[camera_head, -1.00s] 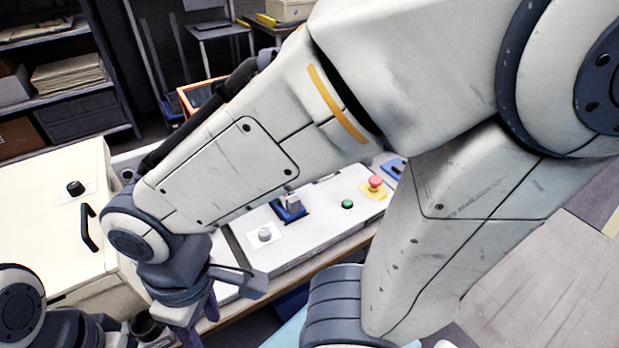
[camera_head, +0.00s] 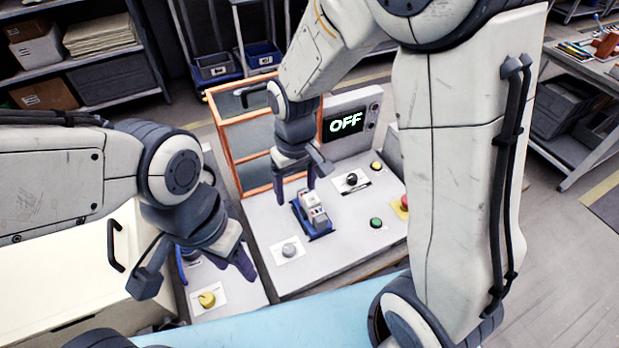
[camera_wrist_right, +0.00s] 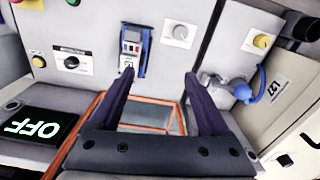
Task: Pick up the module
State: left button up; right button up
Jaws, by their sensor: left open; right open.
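The module (camera_head: 313,211), a small grey and white block with a red detail, sits in a blue holder (camera_head: 298,213) on the light grey panel. In the right wrist view the module (camera_wrist_right: 131,42) lies beyond the fingertips, up and to the left. My right gripper (camera_head: 295,192) is open and empty, above and just behind the module; its two fingers show in the right wrist view (camera_wrist_right: 158,76). A gap to the module seems to remain. My left gripper (camera_head: 212,264) is open and empty at the left, above the panel section with the yellow knob (camera_head: 207,299).
The panel carries a grey knob (camera_head: 289,250), a black knob (camera_head: 351,179), a green button (camera_head: 376,223) and a yellow button (camera_head: 376,166). A screen (camera_head: 345,123) reading OFF and an orange-framed box (camera_head: 226,130) stand behind. A blue cable (camera_wrist_right: 262,83) shows at right.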

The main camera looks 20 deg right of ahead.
jog(key=w+d+f+m+p, duration=0.1)
jog(key=w+d+f+p, duration=0.1)
jog(key=w+d, duration=0.25)
send_over(311, 198)
notch_tip(311, 198, down, 5)
jog(key=shift+s+a+p, duration=0.1)
jog(key=shift+s+p, duration=0.05)
jog(key=shift+p, duration=0.15)
notch_tip(311, 198, down, 5)
jog(key=shift+r+p, duration=0.1)
jog(key=shift+p, duration=0.95)
jog(key=shift+f, duration=0.55)
pick_arm(q)
notch_tip(311, 198, up, 6)
pick_arm(e)
grip_shut()
